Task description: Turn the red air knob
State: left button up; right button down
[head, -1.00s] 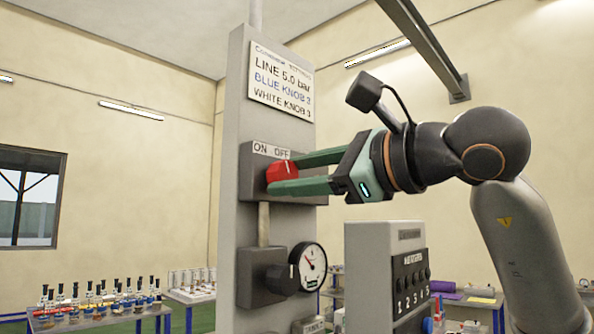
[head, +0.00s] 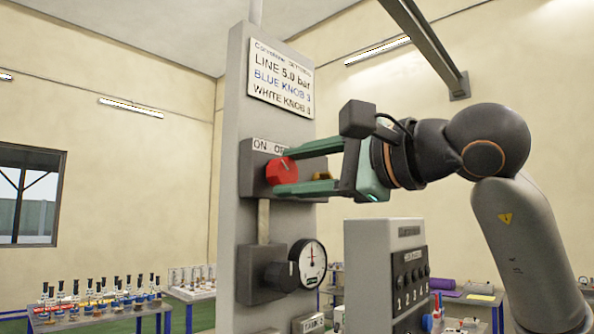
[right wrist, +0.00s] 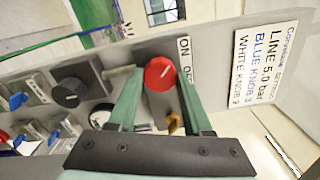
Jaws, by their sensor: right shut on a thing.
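The red air knob (head: 281,171) sits on a grey block (head: 254,188) under the ON and OFF labels, partly covered by my fingers. It also shows in the right wrist view (right wrist: 158,74), round, with a pale line on its face. My right gripper (head: 286,174) is shut on the knob, with one green finger on either side of it. A brass-coloured part (head: 322,175) shows behind the fingers. My left gripper is not in view.
A white-faced gauge (head: 313,265) with a black knob stands below on the same grey column (head: 234,120). A grey cabinet (head: 367,270) with several small knobs stands at the lower right. A sign (head: 281,80) is above the red knob.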

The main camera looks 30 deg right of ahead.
jog(key=shift+c, duration=1.6)
grip_release()
jog(key=shift+s+d, duration=0.2)
jog(key=shift+s, duration=0.3)
jog(key=b+v, duration=0.2)
jog(key=v, duration=0.9)
jog(key=shift+s, duration=0.25)
jog(key=shift+d, duration=0.1)
